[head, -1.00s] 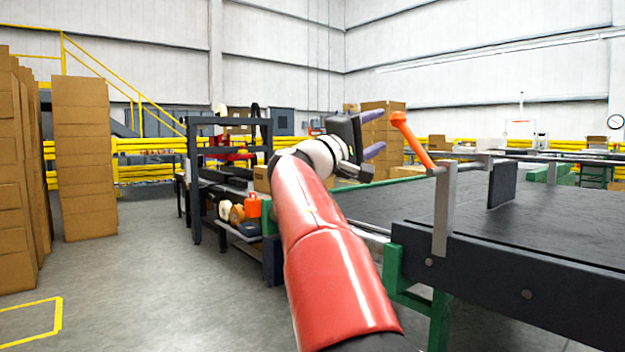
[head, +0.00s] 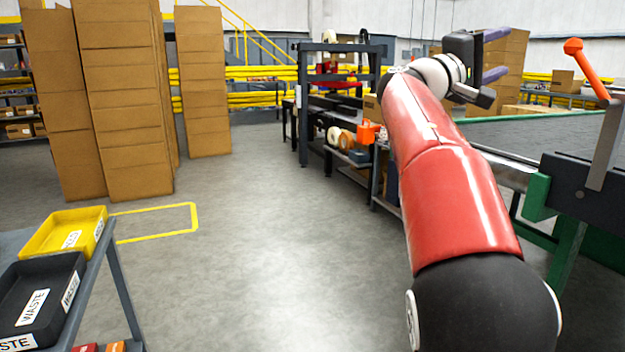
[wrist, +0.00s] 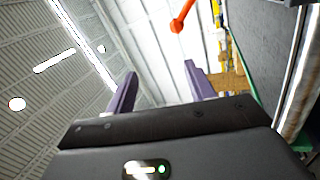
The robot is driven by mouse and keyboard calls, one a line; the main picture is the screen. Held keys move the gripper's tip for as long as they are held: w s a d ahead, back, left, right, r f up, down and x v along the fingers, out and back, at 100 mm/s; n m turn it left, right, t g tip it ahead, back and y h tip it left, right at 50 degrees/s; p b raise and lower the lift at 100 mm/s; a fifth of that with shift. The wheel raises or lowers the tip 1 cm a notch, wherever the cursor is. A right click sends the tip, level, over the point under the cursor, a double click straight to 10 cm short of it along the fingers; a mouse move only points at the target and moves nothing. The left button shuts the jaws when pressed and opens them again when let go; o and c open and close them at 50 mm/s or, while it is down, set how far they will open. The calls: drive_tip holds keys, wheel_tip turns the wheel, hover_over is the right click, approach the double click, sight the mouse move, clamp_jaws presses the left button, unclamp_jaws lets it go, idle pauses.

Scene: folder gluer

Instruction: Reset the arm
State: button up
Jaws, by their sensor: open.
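My red arm reaches up and forward at the right of the head view. My gripper (head: 492,54) is at its end, with two purple fingers apart and nothing between them. In the wrist view my gripper (wrist: 157,90) also shows its fingers spread and empty, with the ceiling and wall behind. The gripper is raised, in front of the stacked cartons (head: 505,60) in the picture. It appears apart from the orange-tipped lever (head: 588,68) to its right.
A dark conveyor (head: 545,135) on a green frame runs along the right. A cart (head: 100,262) with a yellow tray (head: 66,232) and a black waste tray (head: 40,297) stands at the lower left. Tall cartons (head: 120,100) stand behind. The grey floor between is clear.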

drive_tip(key=s+d+f+y, duration=0.2)
drive_tip(key=s+f+y, duration=0.3)
drive_tip(key=f, duration=0.5)
drive_tip(key=s+d+f+y, duration=0.1)
drive_tip(key=s+f+y, duration=0.35)
drive_tip(key=f, duration=0.45)
drive_tip(key=s+a+f+m+y, duration=0.1)
drive_tip(key=s+a+f+y, duration=0.4)
drive_tip(key=s+a+f, duration=0.4)
drive_tip(key=s+a+f+g+y+p, duration=0.1)
drive_tip(key=s+a+f+y, duration=0.5)
drive_tip(key=s+a+f, duration=0.4)
wheel_tip(320, 180, down, 6)
drive_tip(key=shift+s+a+r+m, duration=0.2)
drive_tip(key=shift+s+a+m, duration=0.15)
drive_tip(key=shift+s, duration=0.7)
drive_tip(key=shift+d, duration=0.1)
